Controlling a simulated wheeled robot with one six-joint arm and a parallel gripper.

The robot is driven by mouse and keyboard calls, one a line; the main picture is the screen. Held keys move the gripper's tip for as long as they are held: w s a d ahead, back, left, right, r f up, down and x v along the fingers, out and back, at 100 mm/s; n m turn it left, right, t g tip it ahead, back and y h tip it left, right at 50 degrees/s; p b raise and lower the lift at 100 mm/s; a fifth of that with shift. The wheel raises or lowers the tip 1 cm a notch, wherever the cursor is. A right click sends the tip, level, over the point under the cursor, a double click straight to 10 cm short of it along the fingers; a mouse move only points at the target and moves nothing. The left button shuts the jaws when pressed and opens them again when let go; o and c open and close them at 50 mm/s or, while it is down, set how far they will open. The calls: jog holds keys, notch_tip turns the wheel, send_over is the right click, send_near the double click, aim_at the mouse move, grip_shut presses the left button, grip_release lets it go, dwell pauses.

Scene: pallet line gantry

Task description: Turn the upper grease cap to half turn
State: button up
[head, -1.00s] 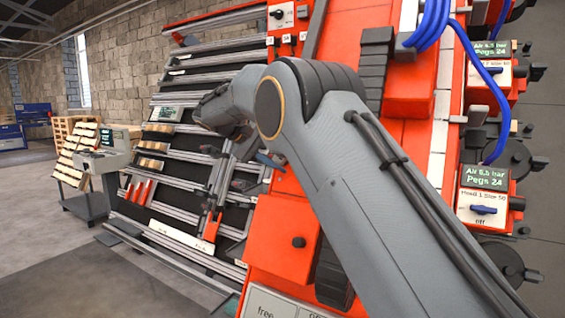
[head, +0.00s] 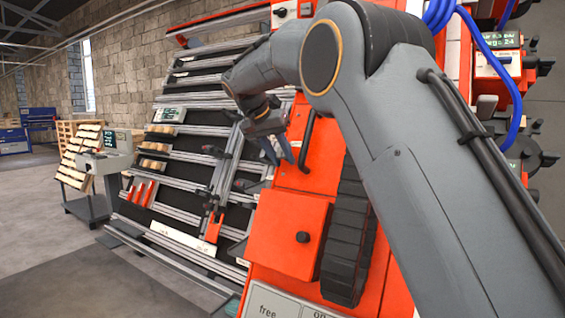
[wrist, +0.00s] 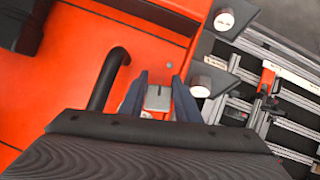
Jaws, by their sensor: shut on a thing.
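My gripper (wrist: 160,98) is shut on a small pale grey block-like piece (wrist: 158,97) with a dark line on its face, beside the orange panel. I take this to be the grease cap, but its label is not readable and the fingers hide its sides. In the head view my gripper (head: 279,150) is at the left edge of the orange cabinet, and the held piece cannot be made out there. Two pale round-ended parts, one at the top (wrist: 224,20) and one nearer the fingers (wrist: 200,87), sit on dark brackets to the right in the wrist view.
A black bar handle (head: 308,140) stands close right of my gripper. Below is an orange box (head: 286,236) with a black knob. A sloped rack of grey rails (head: 190,148) stands to the left. Open floor (head: 55,235) lies at the far left.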

jog(key=shift+a+f+m+t+y+b, duration=0.15)
jog(key=shift+m+t+y+b, duration=0.25)
jog(key=shift+m+b, duration=0.45)
jog(key=shift+w, duration=0.1)
jog(key=o, duration=1)
jog(key=shift+o, duration=0.2)
jog(key=v, duration=0.8)
jog(key=shift+w, duration=0.1)
